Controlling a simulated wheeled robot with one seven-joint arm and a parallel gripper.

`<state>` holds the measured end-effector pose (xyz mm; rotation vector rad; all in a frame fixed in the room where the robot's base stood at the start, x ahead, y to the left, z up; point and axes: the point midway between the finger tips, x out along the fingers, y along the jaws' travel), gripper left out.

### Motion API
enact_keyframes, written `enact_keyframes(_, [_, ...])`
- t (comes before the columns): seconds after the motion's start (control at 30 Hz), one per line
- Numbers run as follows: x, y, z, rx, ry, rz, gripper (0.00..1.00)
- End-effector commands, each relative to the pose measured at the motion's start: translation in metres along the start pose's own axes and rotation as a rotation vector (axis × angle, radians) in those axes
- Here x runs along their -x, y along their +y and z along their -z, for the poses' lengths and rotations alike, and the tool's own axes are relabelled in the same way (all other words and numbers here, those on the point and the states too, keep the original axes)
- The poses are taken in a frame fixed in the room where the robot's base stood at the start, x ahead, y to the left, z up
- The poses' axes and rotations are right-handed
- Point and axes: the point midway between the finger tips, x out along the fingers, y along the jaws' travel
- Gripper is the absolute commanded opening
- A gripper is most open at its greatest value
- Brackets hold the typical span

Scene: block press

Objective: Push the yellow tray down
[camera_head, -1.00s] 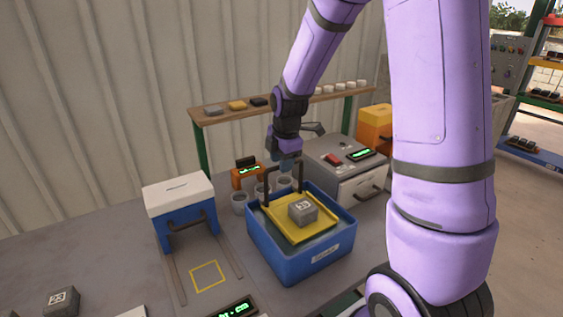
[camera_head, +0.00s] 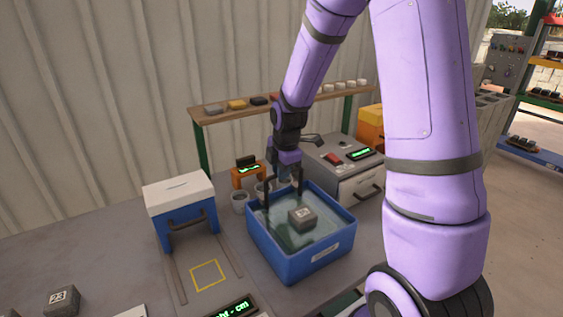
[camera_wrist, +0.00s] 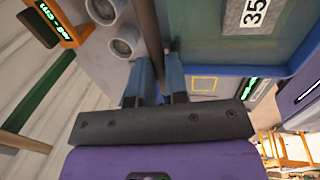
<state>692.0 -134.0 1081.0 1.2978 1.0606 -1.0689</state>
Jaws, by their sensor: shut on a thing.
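The blue tub (camera_head: 300,265) on the bench holds cloudy greenish liquid. The yellow tray is not visible now; only its dark upright handle posts (camera_head: 267,190) rise from the tub. A grey block (camera_head: 302,217) with a label sits inside the tub, its top showing at the liquid's surface. The block also shows in the wrist view (camera_wrist: 245,15), with a number on its label. My gripper (camera_head: 285,175) is at the tub's far edge, low over the handle. In the wrist view its blue fingers (camera_wrist: 158,72) are shut on the dark handle bar (camera_wrist: 150,35).
A white-lidded blue box (camera_head: 180,205) stands left of the tub. Grey cups (camera_head: 240,201) and an orange display (camera_head: 247,176) are behind it. A grey machine (camera_head: 340,170) stands at the right. A yellow square (camera_head: 208,275) marks bare bench.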

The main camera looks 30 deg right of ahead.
Motion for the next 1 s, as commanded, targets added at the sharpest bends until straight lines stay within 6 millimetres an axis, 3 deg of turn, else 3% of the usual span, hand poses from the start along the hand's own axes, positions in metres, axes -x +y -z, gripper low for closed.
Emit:
enact_keyframes(0.1, [-0.023, -0.005, -0.001, -0.002, 0.000, 0.004, 0.00])
enact_keyframes(0.27, [-0.042, -0.009, -0.001, -0.002, 0.001, 0.001, 0.00])
enact_keyframes(0.67, [-0.047, -0.009, 0.000, -0.001, 0.001, -0.002, 0.00])
enact_keyframes(0.7, [-0.047, -0.009, 0.000, -0.001, 0.001, -0.003, 0.23])
enact_keyframes(0.77, [-0.047, -0.009, 0.000, -0.001, 0.001, -0.003, 0.37])
enact_keyframes(1.0, [-0.047, -0.009, 0.000, -0.001, 0.001, -0.002, 0.40])
